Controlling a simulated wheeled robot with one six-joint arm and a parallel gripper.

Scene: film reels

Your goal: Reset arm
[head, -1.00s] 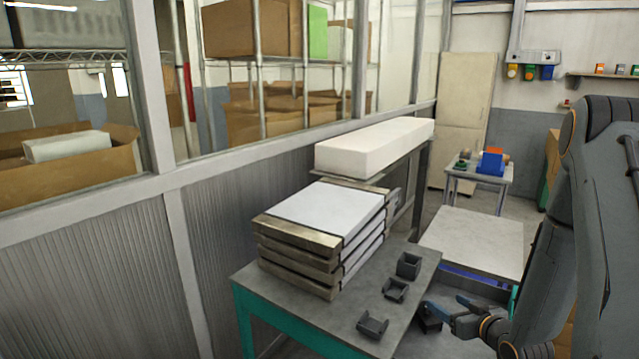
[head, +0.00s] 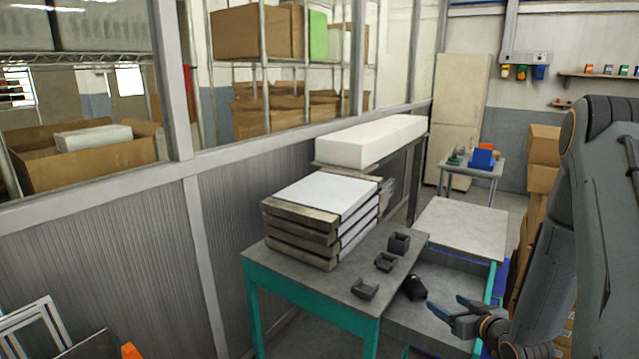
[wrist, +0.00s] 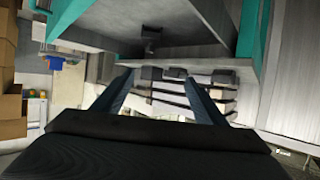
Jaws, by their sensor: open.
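My gripper (head: 450,312) is at the lower right of the head view, to the right of the grey table with the teal frame (head: 300,268). Its two blue fingers stand apart with nothing between them. In the wrist view my gripper (wrist: 165,98) also shows open and empty. My arm comes down along the right side of the head view. A black object (head: 415,288) lies to the left of my fingers, apart from them, on a lower grey surface.
Several dark open blocks (head: 365,289) sit along the table's right side, beside a stack of white-topped slabs (head: 318,200). A pale-topped table (head: 462,225) stands behind my gripper. A small table (head: 470,172) with coloured items stands farther back. Brown boxes (head: 543,145) are at the right.

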